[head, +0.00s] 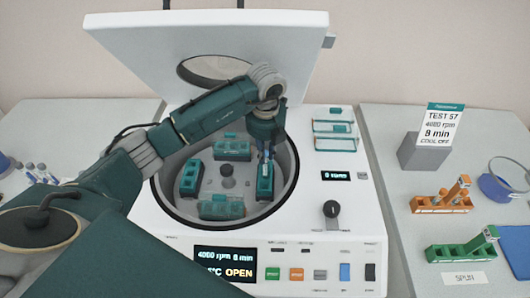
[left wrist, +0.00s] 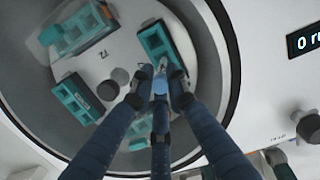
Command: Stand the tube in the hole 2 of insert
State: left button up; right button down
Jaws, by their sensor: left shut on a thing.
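My left gripper (head: 267,148) reaches down into the open centrifuge bowl. Its fingers are shut on a small pale tube (left wrist: 160,82), which is mostly hidden between them. The tube's end is over or in the teal insert (head: 264,188) on the right side of the rotor. In the left wrist view that insert (left wrist: 156,42) lies just beyond the fingertips (left wrist: 160,92). I cannot tell whether the tube has entered a hole, and hole numbers are not readable. My right gripper is not in view.
More teal inserts sit around the rotor, at the back (head: 232,148), left (head: 191,178) and front (head: 221,208). The bowl rim (head: 293,150) surrounds the gripper, and the raised lid (head: 270,45) stands behind. Orange (head: 441,203) and green (head: 461,251) racks stand on the right table.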

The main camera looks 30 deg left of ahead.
pick_arm(q)
jog(key=shift+f, duration=0.45)
jog(key=shift+b, duration=0.3)
jog(key=shift+f+b, duration=1.35)
jog(key=shift+f, duration=0.45)
jog(key=shift+r, duration=0.1)
jog(key=o, duration=0.9)
jog(key=r, duration=0.8)
jog(key=s+r, duration=0.1)
jog(key=r, duration=0.3)
jog(key=shift+s+d, duration=0.1)
jog(key=shift+d, duration=0.25)
